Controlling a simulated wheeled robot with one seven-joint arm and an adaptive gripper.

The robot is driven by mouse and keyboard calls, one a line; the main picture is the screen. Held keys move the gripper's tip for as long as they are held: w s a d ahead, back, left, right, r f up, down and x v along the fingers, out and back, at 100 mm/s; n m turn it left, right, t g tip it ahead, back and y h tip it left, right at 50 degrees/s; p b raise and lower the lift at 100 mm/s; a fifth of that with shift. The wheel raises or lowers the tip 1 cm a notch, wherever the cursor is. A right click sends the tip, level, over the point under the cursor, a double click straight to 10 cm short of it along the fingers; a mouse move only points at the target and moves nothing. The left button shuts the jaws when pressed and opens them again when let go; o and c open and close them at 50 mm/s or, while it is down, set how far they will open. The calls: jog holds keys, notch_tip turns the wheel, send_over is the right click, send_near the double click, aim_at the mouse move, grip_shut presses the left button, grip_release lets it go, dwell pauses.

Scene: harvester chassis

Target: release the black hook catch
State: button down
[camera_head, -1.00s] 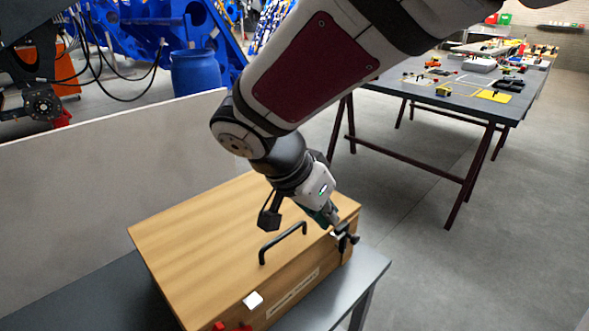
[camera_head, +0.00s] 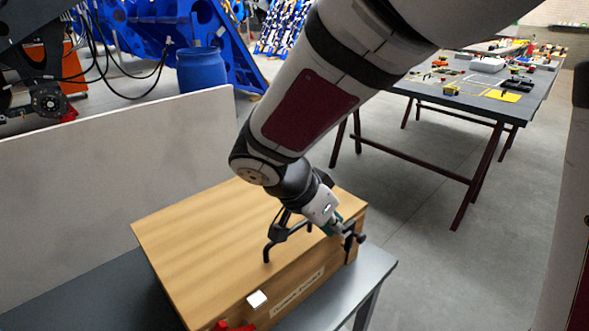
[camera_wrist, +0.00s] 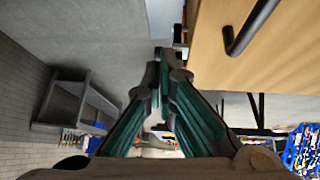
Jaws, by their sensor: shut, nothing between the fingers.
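A wooden box (camera_head: 200,235) stands closed on a grey table. A dark, narrow part at the right end of its front, seemingly the black hook catch (camera_head: 348,254), is partly covered by my gripper. My gripper (camera_head: 355,238) is shut and empty, its fingertips at or just above that part; I cannot tell whether they touch it. In the wrist view the fingertips (camera_wrist: 161,62) meet beside the box edge, and the catch cannot be made out clearly behind them.
A black handle (camera_head: 267,249) rises from the box close to my wrist. A white catch (camera_head: 257,299) and a red catch (camera_head: 232,326) sit further left on the front. A pale panel (camera_head: 110,160) stands behind. Another table (camera_head: 470,90) with tools is at the upper right.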

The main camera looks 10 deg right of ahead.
jog(key=x, duration=0.9)
jog(key=shift+d+r+b, duration=0.2)
jog(key=shift+d+b, duration=0.1)
jog(key=shift+d, duration=0.05)
jog(key=shift+r, duration=0.1)
jog(key=shift+w+d+r+y+p, duration=0.1)
jog(key=shift+d+y+p, duration=0.15)
jog(key=shift+p, duration=0.25)
